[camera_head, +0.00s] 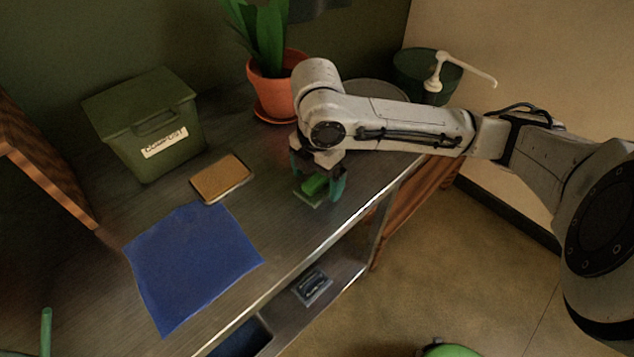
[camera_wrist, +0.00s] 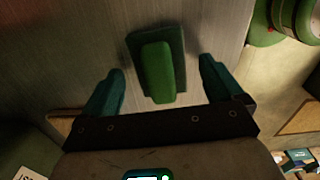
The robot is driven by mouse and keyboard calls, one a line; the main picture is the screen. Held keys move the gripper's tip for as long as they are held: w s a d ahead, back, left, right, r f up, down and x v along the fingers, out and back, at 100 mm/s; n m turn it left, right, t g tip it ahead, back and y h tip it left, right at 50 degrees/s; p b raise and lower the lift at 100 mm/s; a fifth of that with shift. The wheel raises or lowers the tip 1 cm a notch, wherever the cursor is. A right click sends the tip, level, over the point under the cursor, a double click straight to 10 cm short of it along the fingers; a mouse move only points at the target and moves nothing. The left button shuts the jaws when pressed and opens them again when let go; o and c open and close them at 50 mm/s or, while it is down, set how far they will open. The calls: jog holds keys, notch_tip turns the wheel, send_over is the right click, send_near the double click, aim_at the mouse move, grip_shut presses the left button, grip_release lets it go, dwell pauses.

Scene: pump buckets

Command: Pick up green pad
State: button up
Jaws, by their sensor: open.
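The green pad (camera_wrist: 157,72) shows in the wrist view as a bright green raised block on a darker, flat rectangular base, lying on the metal counter. In the head view the green pad (camera_head: 314,186) sits near the counter's front edge, partly covered by my gripper (camera_head: 318,188). In the wrist view my gripper (camera_wrist: 160,84) is open, with one teal finger on each side of the pad. Gaps show between the pad and both fingers, so it is not held. The exact height of the fingertips above the counter is hard to tell.
A blue cloth (camera_head: 192,262) and a tan sponge-like block (camera_head: 221,177) lie left on the counter. A green lidded bin (camera_head: 150,125) and a potted plant (camera_head: 272,85) stand behind. A dark green pump bucket (camera_head: 420,75) is at the back right, behind my arm.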

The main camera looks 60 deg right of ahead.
jog(key=shift+f, duration=0.15)
jog(key=c, duration=1.1)
jog(key=shift+c, duration=0.2)
